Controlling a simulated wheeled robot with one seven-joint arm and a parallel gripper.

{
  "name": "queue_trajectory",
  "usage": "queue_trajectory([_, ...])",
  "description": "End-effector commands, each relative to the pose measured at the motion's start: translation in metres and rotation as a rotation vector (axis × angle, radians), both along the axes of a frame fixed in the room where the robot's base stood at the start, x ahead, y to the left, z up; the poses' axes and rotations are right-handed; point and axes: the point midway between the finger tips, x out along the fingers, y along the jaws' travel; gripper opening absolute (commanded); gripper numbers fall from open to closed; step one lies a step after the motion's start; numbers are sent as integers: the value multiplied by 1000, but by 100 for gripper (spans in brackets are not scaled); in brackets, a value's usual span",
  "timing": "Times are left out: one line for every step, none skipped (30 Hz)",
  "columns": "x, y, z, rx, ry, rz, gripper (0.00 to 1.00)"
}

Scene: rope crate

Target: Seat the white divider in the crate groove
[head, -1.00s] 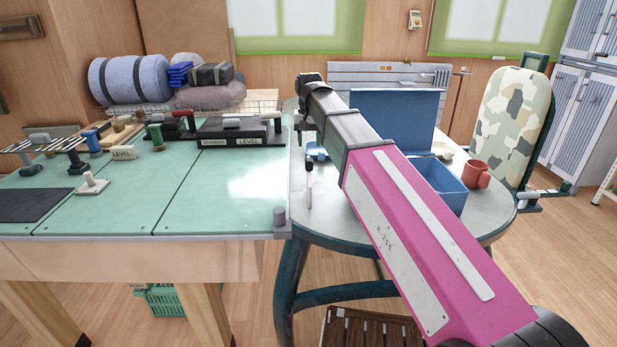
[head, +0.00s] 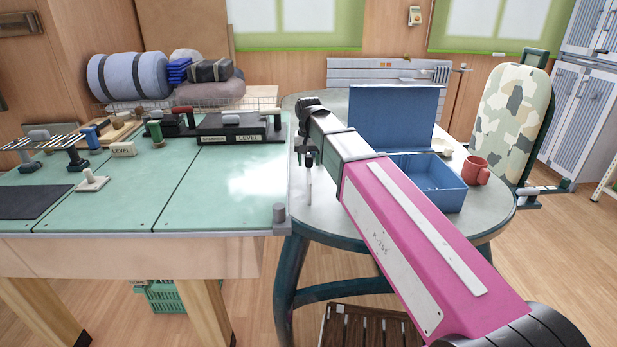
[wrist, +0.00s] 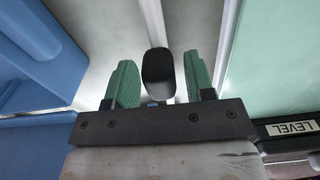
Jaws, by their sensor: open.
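My gripper (head: 308,152) is open over the left side of the round table in the head view. In the wrist view, its green finger pads (wrist: 159,78) stand either side of a black rounded handle (wrist: 157,68), with a gap on each side. A pale strip extends beyond the handle. I cannot tell if this is a separate thing or part of the tool. In the head view, a thin upright shape (head: 308,185) shows just below the fingers. I cannot make out the white divider or a grooved crate for certain. A blue box (head: 440,199) with its lid raised stands right of my gripper.
A red mug (head: 476,171) stands right of the blue box. A green workbench (head: 215,200) adjoins the round table on the left, with several tools and a LEVEL block on it. A green crate (head: 168,297) and a dark slatted wooden crate (head: 372,330) are low down.

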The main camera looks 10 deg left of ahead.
Motion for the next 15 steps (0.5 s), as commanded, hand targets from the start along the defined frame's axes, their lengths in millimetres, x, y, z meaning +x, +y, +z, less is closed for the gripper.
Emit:
queue_trajectory([0, 0, 0, 0, 0, 0, 49])
queue_trajectory([0, 0, 0, 0, 0, 0, 49])
queue_trajectory([0, 0, 0, 0, 0, 0, 49])
queue_trajectory([0, 0, 0, 0, 0, 0, 49])
queue_trajectory([0, 0, 0, 0, 0, 0, 42])
queue_trajectory([0, 0, 0, 0, 0, 0, 29])
queue_trajectory([0, 0, 0, 0, 0, 0, 20])
queue_trajectory([0, 0, 0, 0, 0, 0, 10])
queue_trajectory([0, 0, 0, 0, 0, 0, 0])
queue_trajectory([0, 0, 0, 0, 0, 0, 0])
queue_trajectory([0, 0, 0, 0, 0, 0, 0])
queue_trajectory([0, 0, 0, 0, 0, 0, 0])
queue_trajectory([0, 0, 1, 0, 0, 0, 0])
queue_trajectory([0, 0, 1, 0, 0, 0, 0])
queue_trajectory([0, 0, 1, 0, 0, 0, 0])
